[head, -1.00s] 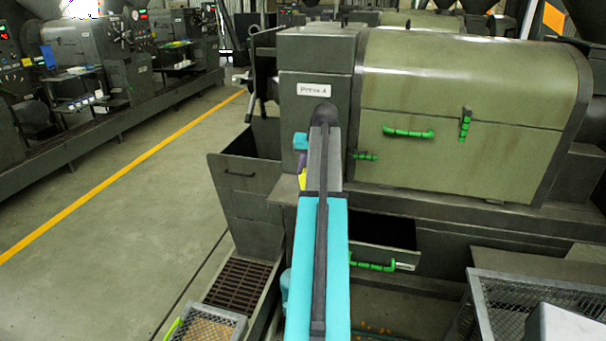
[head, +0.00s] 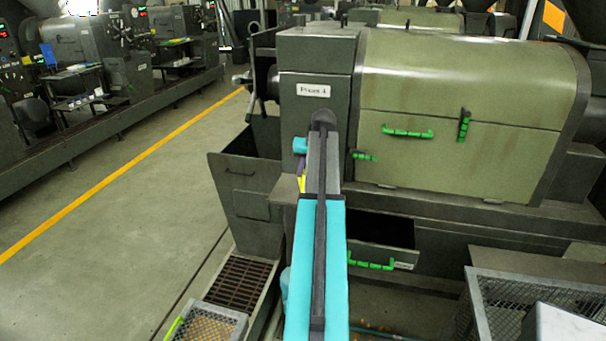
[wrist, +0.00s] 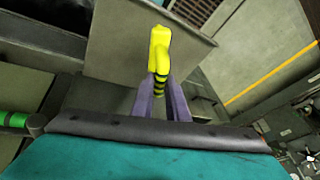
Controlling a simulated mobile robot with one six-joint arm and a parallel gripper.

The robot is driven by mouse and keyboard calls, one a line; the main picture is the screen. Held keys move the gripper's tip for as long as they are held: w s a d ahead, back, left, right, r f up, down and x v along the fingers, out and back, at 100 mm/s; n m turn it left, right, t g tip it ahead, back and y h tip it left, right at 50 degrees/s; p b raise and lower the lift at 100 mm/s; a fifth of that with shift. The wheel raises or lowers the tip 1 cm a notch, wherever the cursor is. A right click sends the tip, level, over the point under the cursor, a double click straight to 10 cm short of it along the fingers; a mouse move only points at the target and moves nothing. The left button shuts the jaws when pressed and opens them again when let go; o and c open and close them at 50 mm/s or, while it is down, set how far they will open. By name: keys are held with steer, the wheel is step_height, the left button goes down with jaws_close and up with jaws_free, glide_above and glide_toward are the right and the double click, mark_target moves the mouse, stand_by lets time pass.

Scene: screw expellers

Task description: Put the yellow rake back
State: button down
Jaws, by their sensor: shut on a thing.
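The yellow rake (wrist: 159,48) shows in the wrist view as a yellow piece with black bands, held between the purple fingers of my gripper (wrist: 161,98). My gripper is shut on it. In the head view my arm hides most of the gripper, and only a small bit of yellow (head: 302,184) shows left of the arm, in front of Press 4 (head: 318,145). The rake's far end is not clearly visible, and I see no holder for it that I can make out.
An open grey bin (head: 235,180) stands left of the press, above a floor grate (head: 240,280). A drawer with a green handle (head: 370,264) is pulled out right of my arm. Wire mesh baskets (head: 210,325) are at bottom left and bottom right (head: 500,300). The left aisle is clear.

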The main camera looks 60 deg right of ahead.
steer(key=shift+f, duration=0.7)
steer(key=shift+f, duration=0.15)
steer(key=c, duration=1.7)
jaws_free()
steer(key=shift+c, duration=0.2)
steer(key=shift+r, duration=0.2)
steer(key=b+v, duration=0.2)
steer(key=v, duration=1)
steer(key=shift+b, duration=0.3)
steer(key=shift+w, duration=0.1)
